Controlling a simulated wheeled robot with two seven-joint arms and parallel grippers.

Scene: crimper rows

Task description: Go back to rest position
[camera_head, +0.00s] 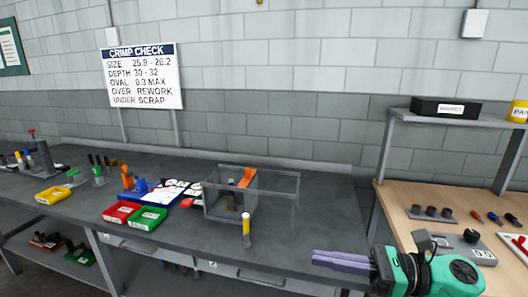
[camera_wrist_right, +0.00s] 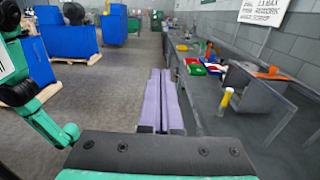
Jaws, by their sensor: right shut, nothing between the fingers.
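My right gripper (camera_head: 342,262) is in front of the grey bench's right end in the head view. Its purple fingers are shut with nothing between them. In the right wrist view the same gripper (camera_wrist_right: 160,75) points along the aisle, beside the bench, with its fingers together. My left gripper is not seen in the head view. Green arm parts of mine show at the left of the right wrist view.
The grey bench (camera_head: 150,246) holds a clear-sided box (camera_head: 228,214), a yellow-topped cylinder (camera_head: 246,230), a red tray (camera_head: 121,212), a green tray (camera_head: 148,218) and a yellow tray (camera_head: 53,195). A wooden-topped table (camera_head: 420,240) stands right. Open floor (camera_wrist_right: 90,110) lies left of the bench.

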